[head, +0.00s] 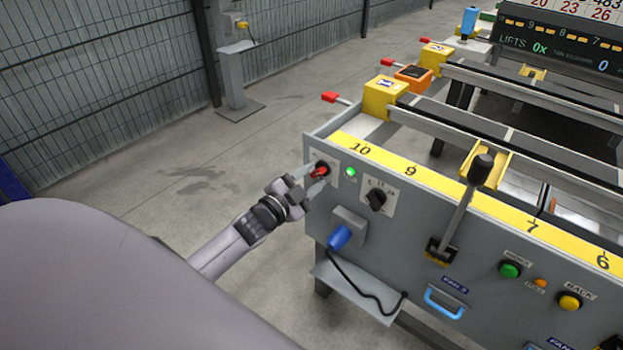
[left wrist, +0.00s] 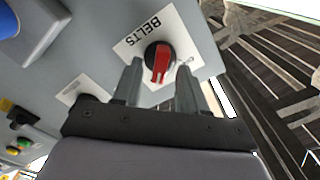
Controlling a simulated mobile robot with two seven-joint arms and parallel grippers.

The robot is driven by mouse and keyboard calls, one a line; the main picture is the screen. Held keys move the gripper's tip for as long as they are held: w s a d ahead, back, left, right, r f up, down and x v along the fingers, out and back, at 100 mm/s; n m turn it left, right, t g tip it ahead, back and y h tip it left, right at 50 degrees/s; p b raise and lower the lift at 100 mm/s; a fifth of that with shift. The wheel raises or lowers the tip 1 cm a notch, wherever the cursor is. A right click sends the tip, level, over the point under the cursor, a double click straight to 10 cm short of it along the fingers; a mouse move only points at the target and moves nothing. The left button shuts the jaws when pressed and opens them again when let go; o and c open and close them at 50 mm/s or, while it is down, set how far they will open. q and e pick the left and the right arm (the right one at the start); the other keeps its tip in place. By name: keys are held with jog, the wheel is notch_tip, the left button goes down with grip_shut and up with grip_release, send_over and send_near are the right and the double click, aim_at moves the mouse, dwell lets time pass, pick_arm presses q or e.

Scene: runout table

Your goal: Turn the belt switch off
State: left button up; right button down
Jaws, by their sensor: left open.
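The belt switch (head: 319,170) is a red rotary handle on a black base, set on a white plate at the left end of the grey panel. In the left wrist view the red handle (left wrist: 161,63) sits on a plate lettered BELTS. My left gripper (head: 306,180) is open right in front of the switch. In the left wrist view its two fingers (left wrist: 158,82) stand on either side of the lower part of the switch; I cannot tell whether they touch it. A green lamp (head: 350,171) is lit just right of the switch. My right gripper is not in view.
A black rotary knob (head: 376,199) is right of the switch. A blue plug (head: 340,237) with a black cable sits below. A tall black-knobbed lever (head: 462,205) sticks up farther right. A wire fence (head: 100,70) stands behind; the floor left of the panel is free.

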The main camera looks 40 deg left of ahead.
pick_arm(q)
jog(key=shift+w, duration=0.2)
grip_shut()
